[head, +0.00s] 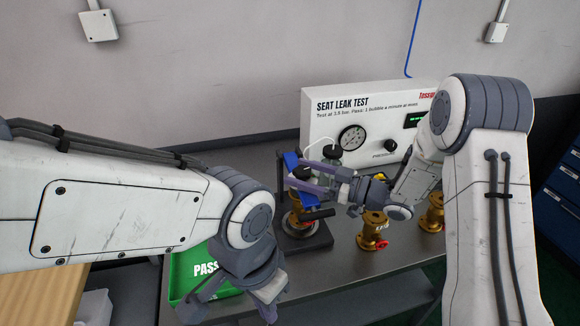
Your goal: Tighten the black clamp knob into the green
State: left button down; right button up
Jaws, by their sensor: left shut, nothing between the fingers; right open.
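A black bar handle juts out just below. My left gripper (266,300) is shut and empty, low in front of the bench and apart from the stand. No green mark on the clamp can be made out; my fingers partly cover it.
The white seat leak test box (322,125) with gauge and black pressure knob (390,145) stands behind. Brass valves (372,232) stand right of the stand. A green PASS tray (185,277) lies left, partly behind my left arm. Grey bench (340,262) shows in front.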

aim_at(290, 169)
jog(key=x, duration=0.3)
jog(key=shift+w+a, duration=0.1)
jog(key=shift+a, duration=0.05)
grip_shut()
jog(key=shift+s+a+n+g+y, duration=0.1)
jog(key=shift+s+n+g+y, duration=0.15)
jog(key=shift+n+g, duration=0.65)
jog(key=shift+s+n+g+y, duration=0.2)
jog(key=shift+n+g, duration=0.3)
jog(key=shift+g, duration=0.75)
jog(key=shift+s+a+n+g+y, duration=0.15)
jog(key=shift+n+g+y, duration=0.1)
jog(key=shift+n+g, duration=0.65)
jog(key=shift+d, duration=0.1)
grip_release()
jog(key=shift+d, duration=0.1)
